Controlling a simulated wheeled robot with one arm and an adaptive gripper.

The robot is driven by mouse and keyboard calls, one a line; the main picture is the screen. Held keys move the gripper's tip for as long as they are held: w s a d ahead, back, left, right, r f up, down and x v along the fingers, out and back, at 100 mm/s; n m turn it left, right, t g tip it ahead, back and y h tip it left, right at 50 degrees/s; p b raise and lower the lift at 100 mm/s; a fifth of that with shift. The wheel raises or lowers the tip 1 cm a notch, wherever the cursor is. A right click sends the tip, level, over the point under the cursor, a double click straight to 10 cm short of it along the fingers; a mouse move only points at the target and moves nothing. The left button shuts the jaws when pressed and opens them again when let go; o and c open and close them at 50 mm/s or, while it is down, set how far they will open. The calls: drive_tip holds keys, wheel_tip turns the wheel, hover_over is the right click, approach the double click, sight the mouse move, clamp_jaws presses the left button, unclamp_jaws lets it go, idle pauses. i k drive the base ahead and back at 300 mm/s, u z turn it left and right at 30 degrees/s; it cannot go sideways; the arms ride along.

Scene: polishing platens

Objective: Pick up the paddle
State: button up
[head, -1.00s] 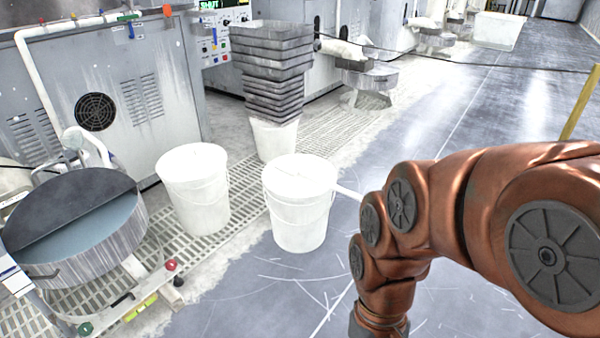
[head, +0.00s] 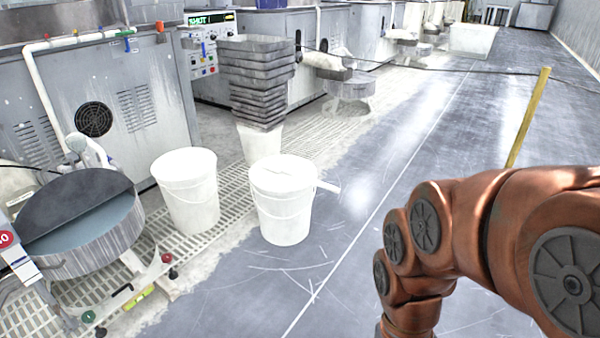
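The bucket stands upright on the grey floor beside the grating. My copper-coloured arm comes in from the right and bends down past the bottom edge, to the right of the bucket and apart from it. My gripper is out of the picture.
A second white bucket (head: 187,192) stands to the left, near a round polishing platen (head: 100,240). Stacked grey trays (head: 258,85) stand behind. A yellow pole (head: 528,118) rises at right, with a dark cable (head: 430,65) across. The floor (head: 370,190) right of the bucket is clear.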

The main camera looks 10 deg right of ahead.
sight(274, 166)
drive_tip(key=z, duration=0.05)
drive_tip(key=i, duration=0.7)
drive_tip(key=u, duration=0.65)
drive_tip(key=i, duration=0.45)
drive_tip(key=u, duration=0.45)
